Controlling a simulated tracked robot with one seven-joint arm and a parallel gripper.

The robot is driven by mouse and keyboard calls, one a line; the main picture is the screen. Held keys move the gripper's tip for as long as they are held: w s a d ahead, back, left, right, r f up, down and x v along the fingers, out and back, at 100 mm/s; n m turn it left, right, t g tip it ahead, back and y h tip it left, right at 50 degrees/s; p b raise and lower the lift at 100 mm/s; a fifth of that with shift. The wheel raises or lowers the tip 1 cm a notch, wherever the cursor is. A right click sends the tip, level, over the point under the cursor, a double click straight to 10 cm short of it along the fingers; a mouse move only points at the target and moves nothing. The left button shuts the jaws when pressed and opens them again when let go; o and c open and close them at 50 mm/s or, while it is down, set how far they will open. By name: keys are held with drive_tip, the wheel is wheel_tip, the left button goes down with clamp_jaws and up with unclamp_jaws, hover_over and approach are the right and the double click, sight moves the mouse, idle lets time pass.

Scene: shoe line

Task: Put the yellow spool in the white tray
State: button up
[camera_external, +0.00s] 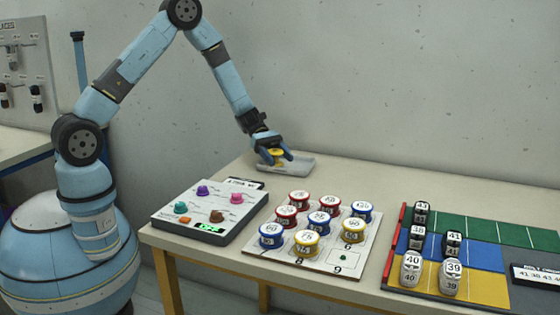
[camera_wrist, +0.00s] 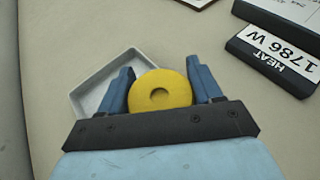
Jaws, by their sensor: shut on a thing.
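The yellow spool (camera_external: 276,153) is between the blue fingers of my gripper (camera_external: 274,156), at the far edge of the table. In the wrist view the round top of the yellow spool (camera_wrist: 160,91) shows, with one finger of my gripper (camera_wrist: 160,88) on each side, shut on it. The white tray (camera_external: 300,164) lies under and beside the gripper in the external view. In the wrist view the tray (camera_wrist: 92,92) shows behind the spool and to its left, partly hidden by the left finger. I cannot tell how high the spool is above the tray.
A grey box with coloured knobs (camera_external: 208,212) stands at the table's front left. A white board (camera_external: 348,258) holds several red, blue and yellow-topped spools. The table behind the board is clear.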

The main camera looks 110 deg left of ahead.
drive_tip(key=shift+f, duration=0.1)
drive_tip(key=o, duration=1.1)
drive_tip(key=shift+c, duration=0.2)
drive_tip(key=shift+r, duration=0.3)
drive_tip(key=shift+r+v, duration=0.15)
drive_tip(key=shift+v, duration=1.8)
drive_tip(key=shift+r+v, duration=0.15)
drive_tip(key=shift+v, duration=1.8)
drive_tip(key=shift+w+d, duration=0.1)
drive_tip(key=shift+w, duration=0.05)
